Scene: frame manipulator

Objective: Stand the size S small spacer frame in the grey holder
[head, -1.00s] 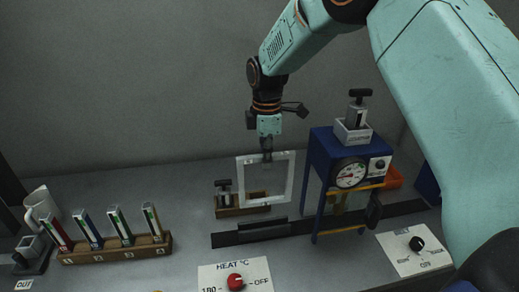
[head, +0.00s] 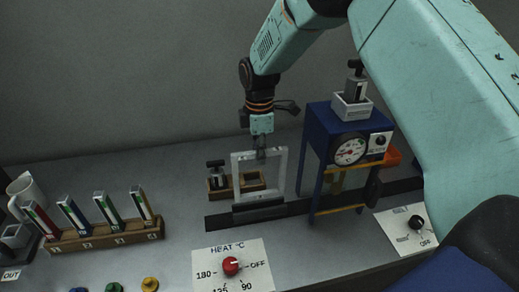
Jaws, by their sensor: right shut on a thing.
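The light grey-white square spacer frame (head: 280,172) hangs upright below my right gripper (head: 261,153). The gripper is shut on the middle of its top bar. The frame's lower edge is at the dark grey holder (head: 259,213), a low bar lying on the dark rail. I cannot tell whether the frame sits in the holder's slot or is just above or behind it. No size mark can be read on the frame. My left gripper is not in view.
A blue press with a gauge (head: 332,124) stands close to the right of the frame. A wooden block with a dark-handled stamp (head: 216,175) is behind it. A wooden rack (head: 105,235) holds several coloured pieces at left. A heat dial panel (head: 209,257) lies in front.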

